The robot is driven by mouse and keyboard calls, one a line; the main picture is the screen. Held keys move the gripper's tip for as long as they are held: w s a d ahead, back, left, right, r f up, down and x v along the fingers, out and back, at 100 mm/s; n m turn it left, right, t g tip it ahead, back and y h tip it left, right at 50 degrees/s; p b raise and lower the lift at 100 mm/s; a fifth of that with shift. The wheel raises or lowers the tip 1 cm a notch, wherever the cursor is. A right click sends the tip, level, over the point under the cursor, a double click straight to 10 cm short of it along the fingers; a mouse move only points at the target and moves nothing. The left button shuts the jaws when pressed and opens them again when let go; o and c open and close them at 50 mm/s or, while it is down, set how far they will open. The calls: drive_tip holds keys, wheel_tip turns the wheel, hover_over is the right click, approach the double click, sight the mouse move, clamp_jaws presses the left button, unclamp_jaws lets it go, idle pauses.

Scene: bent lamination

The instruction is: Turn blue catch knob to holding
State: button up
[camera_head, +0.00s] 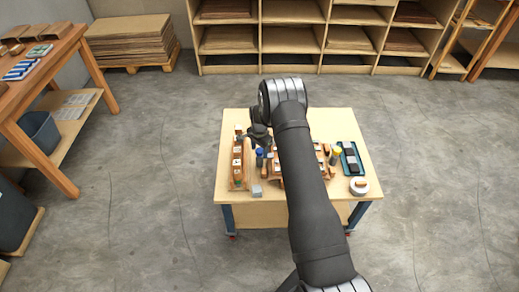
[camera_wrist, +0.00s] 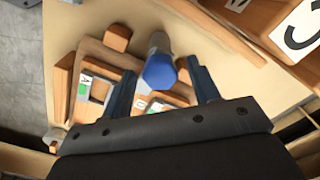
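The blue catch knob (camera_wrist: 160,73) is a faceted blue cap on a grey cylindrical body. In the wrist view it sits between the two fingertips of my gripper (camera_wrist: 160,66), with a gap visible on both sides. My gripper is open, one dark blue finger left of the knob and one right. In the head view a small blue spot that looks like the knob (camera_head: 259,153) shows on the table just below my gripper (camera_head: 260,141). The depth of the fingers relative to the knob is hard to tell.
A wooden fixture (camera_wrist: 90,52) with green-and-white marked parts lies left of the knob. A wooden block with a numbered white label (camera_wrist: 300,28) stands at upper right. On the worktable (camera_head: 232,126), a teal tray (camera_head: 351,158) and a round white item (camera_head: 359,186) stand at right.

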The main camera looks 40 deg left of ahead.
sight(260, 150)
wheel_tip(260, 150, up, 17)
drive_tip(key=shift+r, duration=0.2)
idle(0.4)
wheel_tip(260, 150, down, 17)
drive_tip(key=shift+f, duration=0.2)
idle(0.7)
